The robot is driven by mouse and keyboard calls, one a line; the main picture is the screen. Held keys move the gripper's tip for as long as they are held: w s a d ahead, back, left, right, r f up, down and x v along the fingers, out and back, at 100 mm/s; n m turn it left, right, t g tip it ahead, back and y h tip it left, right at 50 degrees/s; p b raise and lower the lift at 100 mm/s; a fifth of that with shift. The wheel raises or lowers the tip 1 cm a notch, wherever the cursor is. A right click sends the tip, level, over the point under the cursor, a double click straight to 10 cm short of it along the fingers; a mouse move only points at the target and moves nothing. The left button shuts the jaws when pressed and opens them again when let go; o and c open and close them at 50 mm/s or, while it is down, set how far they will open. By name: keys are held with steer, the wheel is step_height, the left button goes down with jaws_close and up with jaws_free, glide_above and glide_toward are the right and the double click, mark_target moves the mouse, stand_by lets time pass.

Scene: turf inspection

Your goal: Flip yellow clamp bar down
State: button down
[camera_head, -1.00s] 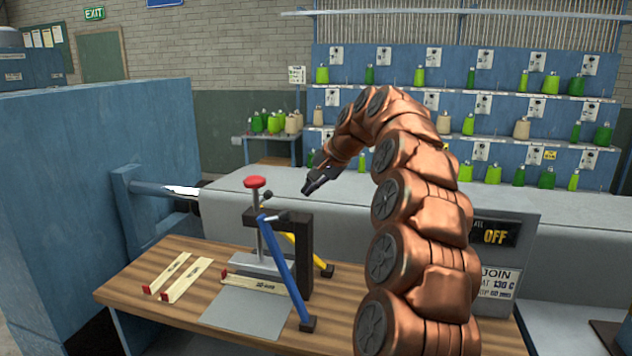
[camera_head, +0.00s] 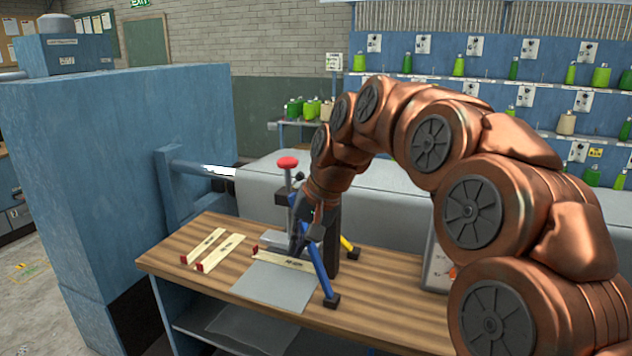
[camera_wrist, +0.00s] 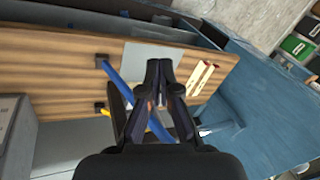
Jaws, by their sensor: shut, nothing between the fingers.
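The yellow clamp bar (camera_head: 347,244) shows only partly at the right side of the dark press frame (camera_head: 330,235), slanting down to a black tip near the table. The rest is hidden behind the frame. In the wrist view a short yellow piece (camera_wrist: 102,107) shows left of the fingers. The blue clamp bar (camera_head: 321,272) slants down at the front, its black foot by the grey plate; it also shows in the wrist view (camera_wrist: 116,82). My gripper (camera_head: 297,243) is shut and empty, pointing down beside the blue bar. Its fingertips (camera_wrist: 159,66) meet in the wrist view.
A red-knobbed post (camera_head: 288,163) rises behind my gripper. Pale labelled strips (camera_head: 208,250) lie left on the wooden table (camera_head: 180,240). A grey plate (camera_head: 270,288) lies in front. A large blue cabinet (camera_head: 120,170) stands left. The table's right front is clear.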

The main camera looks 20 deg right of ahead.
steer(key=s+a+f+n+g+h, duration=0.1)
steer(key=s+f, duration=0.4)
steer(key=s, duration=0.5)
steer(key=s+a+f+n+g+h, duration=0.1)
steer(key=s+f, duration=0.4)
steer(key=s, duration=0.6)
steer(key=s+a+f+n+g+h, duration=0.1)
steer(key=s+f, duration=0.4)
steer(key=s, duration=0.5)
steer(key=shift+s+f+n+g, duration=0.2)
steer(key=shift+f+n+g, duration=0.05)
steer(key=shift+n+g, duration=0.65)
